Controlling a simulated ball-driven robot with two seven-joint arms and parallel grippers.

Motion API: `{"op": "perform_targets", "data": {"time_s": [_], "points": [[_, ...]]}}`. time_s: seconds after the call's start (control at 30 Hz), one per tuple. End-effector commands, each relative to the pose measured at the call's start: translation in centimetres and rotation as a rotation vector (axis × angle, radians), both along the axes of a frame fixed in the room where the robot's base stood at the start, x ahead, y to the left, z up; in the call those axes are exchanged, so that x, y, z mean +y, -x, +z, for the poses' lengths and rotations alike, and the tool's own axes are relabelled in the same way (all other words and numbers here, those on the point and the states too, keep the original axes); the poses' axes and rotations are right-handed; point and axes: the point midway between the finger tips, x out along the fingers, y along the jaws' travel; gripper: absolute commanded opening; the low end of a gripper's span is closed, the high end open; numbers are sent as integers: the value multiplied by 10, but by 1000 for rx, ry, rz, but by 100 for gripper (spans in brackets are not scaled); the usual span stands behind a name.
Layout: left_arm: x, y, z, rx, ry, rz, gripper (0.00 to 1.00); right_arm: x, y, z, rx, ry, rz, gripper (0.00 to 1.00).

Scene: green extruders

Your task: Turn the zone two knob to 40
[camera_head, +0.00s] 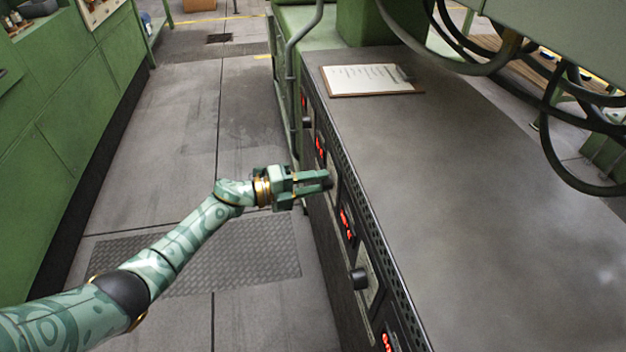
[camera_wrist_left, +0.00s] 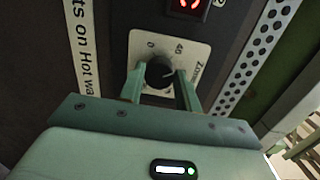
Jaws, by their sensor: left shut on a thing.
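The zone knob (camera_wrist_left: 159,73) is a round black dial on a pale plate (camera_wrist_left: 143,46) in the left wrist view. The plate shows "0" and "40" and the start of the word "Zone"; the zone number is hidden. My left gripper (camera_wrist_left: 160,88) has one finger on each side of the knob and is shut on it. In the head view my left gripper (camera_head: 328,179) reaches the cabinet front from the left, and the knob is mostly hidden by the fingertips. My right gripper is not in view.
Red displays (camera_head: 346,222) and another black knob (camera_head: 359,278) line the cabinet front. A clipboard (camera_head: 371,80) lies on the grey cabinet top (camera_head: 470,200). Black cables (camera_head: 550,130) hang at the right. The floor (camera_head: 180,130) left of the cabinet is clear.

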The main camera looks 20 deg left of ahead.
Motion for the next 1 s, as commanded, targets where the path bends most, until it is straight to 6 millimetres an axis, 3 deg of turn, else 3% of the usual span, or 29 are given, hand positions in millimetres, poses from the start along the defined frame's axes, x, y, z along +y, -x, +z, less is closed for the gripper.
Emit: {"op": "perform_targets", "data": {"time_s": [0.2, 0.43, 1.0], "points": [[2, -1, 1, 159, 102, 4, 10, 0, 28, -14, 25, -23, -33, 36], [2, -1, 0, 294, 194, 4, 10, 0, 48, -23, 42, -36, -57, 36], [2, -1, -2, 415, 276, 4, 10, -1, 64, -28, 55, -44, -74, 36]]}}
